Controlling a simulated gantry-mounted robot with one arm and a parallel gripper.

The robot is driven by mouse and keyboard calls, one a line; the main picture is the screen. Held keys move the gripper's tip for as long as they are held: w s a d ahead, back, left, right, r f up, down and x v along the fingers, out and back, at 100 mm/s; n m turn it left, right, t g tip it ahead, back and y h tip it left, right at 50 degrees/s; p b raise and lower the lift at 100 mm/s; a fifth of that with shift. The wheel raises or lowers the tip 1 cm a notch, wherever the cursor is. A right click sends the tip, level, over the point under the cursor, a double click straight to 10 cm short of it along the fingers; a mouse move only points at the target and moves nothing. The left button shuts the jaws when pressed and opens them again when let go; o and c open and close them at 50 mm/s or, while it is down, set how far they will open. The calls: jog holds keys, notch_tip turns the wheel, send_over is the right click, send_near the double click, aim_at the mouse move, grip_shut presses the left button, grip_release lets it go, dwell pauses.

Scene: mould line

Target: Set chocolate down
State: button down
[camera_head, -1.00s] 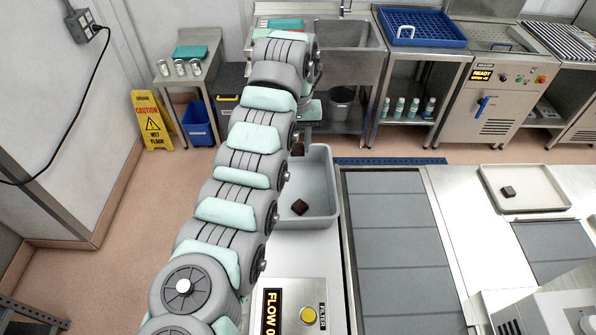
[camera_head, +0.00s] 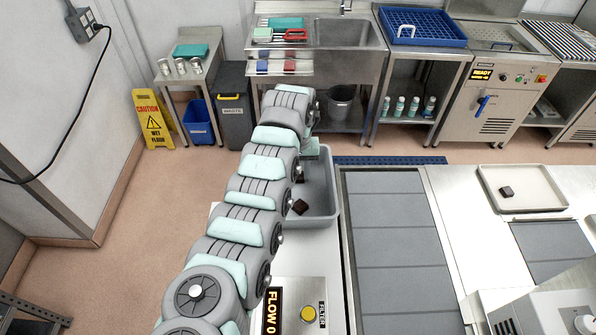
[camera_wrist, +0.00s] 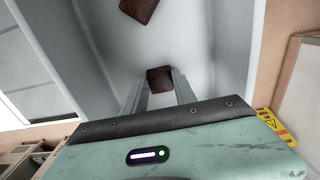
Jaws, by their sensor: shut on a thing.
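My gripper (camera_wrist: 160,90) is shut on a dark brown square chocolate (camera_wrist: 160,78), held between the two fingertips in the wrist view. The held chocolate is inside the walls of a grey bin (camera_wrist: 218,45), low over its floor; whether it touches the floor I cannot tell. A second dark chocolate (camera_wrist: 138,9) lies on the bin floor, apart from the held one. In the head view the grey bin (camera_head: 327,190) stands right of my arm, with the lying chocolate (camera_head: 300,207) in it.
A beige tray (camera_head: 540,200) with one chocolate (camera_head: 507,191) sits at the right. The grey belt (camera_head: 395,235) beside the bin is bare. A control box with a yellow button (camera_head: 308,314) stands in front of the bin. A sink (camera_head: 345,62) is behind.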

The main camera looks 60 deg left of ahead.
aim_at(298, 176)
jog(key=shift+f, duration=0.2)
jog(key=c, duration=1)
grip_release()
jog(key=shift+r, duration=0.15)
notch_tip(298, 176, up, 12)
jog(key=b, duration=0.1)
